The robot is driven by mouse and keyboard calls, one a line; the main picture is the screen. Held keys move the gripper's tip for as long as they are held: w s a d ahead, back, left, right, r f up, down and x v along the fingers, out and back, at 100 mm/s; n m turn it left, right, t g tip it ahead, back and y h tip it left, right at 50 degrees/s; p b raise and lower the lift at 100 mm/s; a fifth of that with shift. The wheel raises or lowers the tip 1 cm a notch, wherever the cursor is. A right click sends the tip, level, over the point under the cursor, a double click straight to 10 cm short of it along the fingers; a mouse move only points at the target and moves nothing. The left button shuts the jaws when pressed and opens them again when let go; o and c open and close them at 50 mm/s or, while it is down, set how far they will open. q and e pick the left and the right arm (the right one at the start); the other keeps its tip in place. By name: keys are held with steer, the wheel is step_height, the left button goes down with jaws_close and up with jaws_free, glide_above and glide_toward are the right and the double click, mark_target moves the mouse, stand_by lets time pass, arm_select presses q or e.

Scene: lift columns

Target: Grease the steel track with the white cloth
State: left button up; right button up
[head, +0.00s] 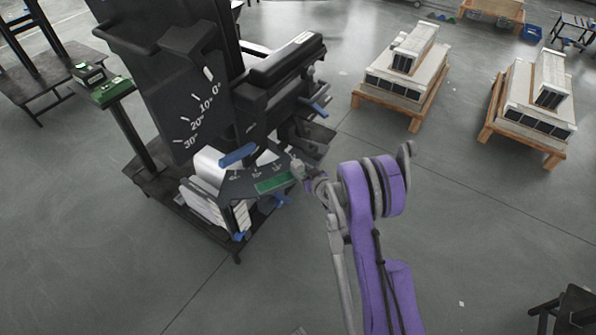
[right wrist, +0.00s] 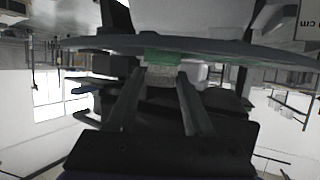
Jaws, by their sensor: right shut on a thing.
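The steel track (head: 236,187) appears to be the dark grey curved plate with small marks on the front of the black machine. A green strip (head: 272,184) lies along its outer part. My right gripper (head: 300,174) is at the right end of this strip, shut on the small whitish cloth (head: 296,165). In the right wrist view, the cloth (right wrist: 161,76) sits between the two fingertips (right wrist: 160,82), against or very close to the green patch (right wrist: 165,56) on the plate's edge (right wrist: 215,47). I cannot tell if they touch. My left gripper is out of view.
The black machine (head: 185,100) with an angle scale rises behind the plate. Blue handles (head: 238,155) stand close around it. A post with a green-topped box (head: 112,91) is at left. Loaded wooden pallets (head: 404,108) stand at the back right.

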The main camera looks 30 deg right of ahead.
steer(key=shift+d, duration=0.8)
steer(key=shift+r, duration=0.1)
steer(key=shift+r+p, duration=1.1)
steer(key=shift+r, duration=0.4)
steer(key=shift+s, duration=0.2)
steer(key=s+a+r+b, duration=0.1)
steer(key=s+r, duration=0.1)
steer(key=s, duration=1.1)
steer(key=shift+s+a, duration=0.2)
steer(key=shift+s, duration=0.15)
